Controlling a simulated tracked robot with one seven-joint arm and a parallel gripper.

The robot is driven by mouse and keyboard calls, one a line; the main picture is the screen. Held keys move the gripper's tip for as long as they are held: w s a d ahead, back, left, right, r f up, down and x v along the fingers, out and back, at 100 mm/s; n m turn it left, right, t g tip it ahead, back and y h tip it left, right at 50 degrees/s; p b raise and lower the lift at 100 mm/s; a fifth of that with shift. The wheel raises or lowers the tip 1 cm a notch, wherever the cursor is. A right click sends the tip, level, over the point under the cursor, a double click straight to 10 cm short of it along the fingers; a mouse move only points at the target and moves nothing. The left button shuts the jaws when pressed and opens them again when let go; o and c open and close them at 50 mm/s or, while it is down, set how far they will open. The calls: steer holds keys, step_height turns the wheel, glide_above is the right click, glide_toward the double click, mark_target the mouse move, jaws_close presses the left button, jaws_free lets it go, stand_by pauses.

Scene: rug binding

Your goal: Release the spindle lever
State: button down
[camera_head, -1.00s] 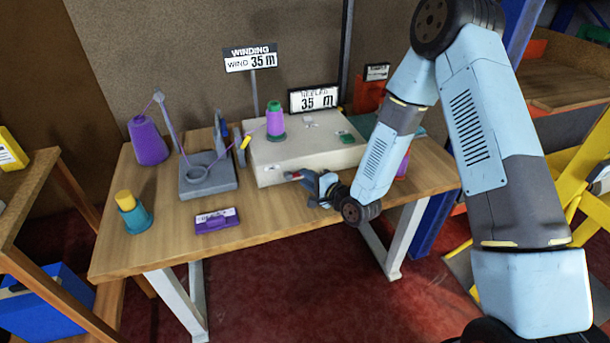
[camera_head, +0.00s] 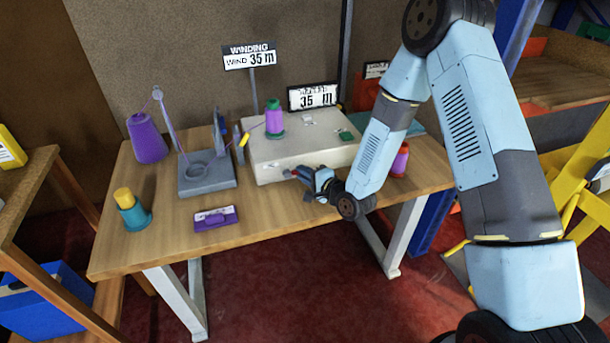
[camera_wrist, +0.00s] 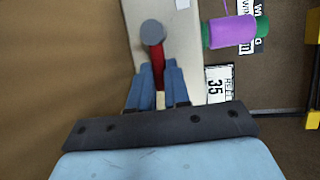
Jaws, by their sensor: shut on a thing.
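The spindle lever (camera_wrist: 158,72) is a red bar with a round grey hub (camera_wrist: 152,32), seen in the wrist view against the pale winder box. My gripper (camera_wrist: 156,82) is shut on the red bar, its two blue fingers on either side. In the head view my gripper (camera_head: 295,174) is at the front face of the pale winder box (camera_head: 300,158), and the lever is mostly hidden there. A purple spool with green ends (camera_head: 275,120) stands upright on the box; it also shows in the wrist view (camera_wrist: 235,32).
A display (camera_head: 313,96) reading 35 m and a winding sign (camera_head: 249,56) stand behind. A purple cone (camera_head: 147,140), a grey stand (camera_head: 207,178), a teal-and-yellow item (camera_head: 132,210) and a purple tag (camera_head: 215,218) are left. A red-and-purple spool (camera_head: 401,160) is right. The table's front middle is clear.

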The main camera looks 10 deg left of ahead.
steer(key=shift+d, duration=0.1)
steer(key=n+h, duration=0.1)
steer(key=r+n+h, duration=0.1)
steer(key=n, duration=0.1)
steer(key=shift+s+a+r, duration=0.15)
steer(key=shift+a+r, duration=0.05)
steer(key=shift+r, duration=0.1)
steer(key=n+h, duration=0.1)
steer(key=a+r+n+h, duration=0.1)
steer(key=n, duration=0.1)
steer(key=shift+s+r+t, duration=0.25)
steer(key=shift+s+t, duration=0.05)
steer(key=shift+s, duration=0.1)
steer(key=shift+s+a+r+n+t+h, duration=0.2)
steer(key=shift+a+n+t+h, duration=0.1)
steer(key=shift+n+h, duration=0.25)
steer(key=shift+s+a+r+n+t+h, duration=0.2)
steer(key=shift+a+n+h, duration=0.1)
steer(key=shift+n+h, duration=0.25)
steer(key=shift+s+a+r+n+t+h, duration=0.1)
steer(key=shift+s+a+n+t+h, duration=0.1)
steer(key=shift+a+n+h, duration=0.3)
steer(key=shift+s+a+r+n+t+h, duration=0.1)
steer(key=shift+n+t+h, duration=0.15)
steer(key=shift+n, duration=0.45)
steer(key=c, duration=1.4)
jaws_free()
steer(key=shift+a, duration=0.1)
